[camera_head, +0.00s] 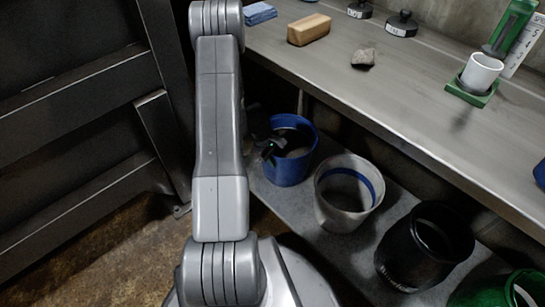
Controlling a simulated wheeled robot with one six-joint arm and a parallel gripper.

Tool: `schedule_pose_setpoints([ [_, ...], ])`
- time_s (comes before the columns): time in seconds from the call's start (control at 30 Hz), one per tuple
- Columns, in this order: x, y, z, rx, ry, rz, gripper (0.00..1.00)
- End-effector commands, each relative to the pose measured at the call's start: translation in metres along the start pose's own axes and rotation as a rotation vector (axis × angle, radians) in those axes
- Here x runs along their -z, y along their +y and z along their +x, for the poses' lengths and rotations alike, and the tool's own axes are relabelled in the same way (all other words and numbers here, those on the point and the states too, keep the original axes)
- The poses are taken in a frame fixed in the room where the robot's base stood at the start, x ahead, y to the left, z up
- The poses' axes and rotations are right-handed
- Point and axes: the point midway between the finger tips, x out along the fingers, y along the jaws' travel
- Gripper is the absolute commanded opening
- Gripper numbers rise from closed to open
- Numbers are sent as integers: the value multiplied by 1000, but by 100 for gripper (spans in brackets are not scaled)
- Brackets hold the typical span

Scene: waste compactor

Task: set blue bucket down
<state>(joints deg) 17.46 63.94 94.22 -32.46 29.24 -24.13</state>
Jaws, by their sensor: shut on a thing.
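The blue bucket (286,170) is in the middle of the head view, on or just above the grey lower shelf (350,238); I cannot tell whether its base touches. It looks roughly upright. My gripper (268,151), dark with a small green light, is at the bucket's left rim and shut on it. My arm hides part of the bucket's left surroundings and the fingertips are hard to make out.
A grey-white bucket (332,206) with a blue band inside stands close on the right, then a black bucket (398,262) and a green bucket (485,298).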

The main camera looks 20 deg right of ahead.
Motion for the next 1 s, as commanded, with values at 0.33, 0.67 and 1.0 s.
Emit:
schedule_pose_setpoints([
  [0.33, 2, 2, 0, -6, 4, 2, 0],
  [0.67, 1, 0, 2, -1, 1, 1, 27],
  [1.0, 0, 1, -28, -3, 3, 2, 27],
])
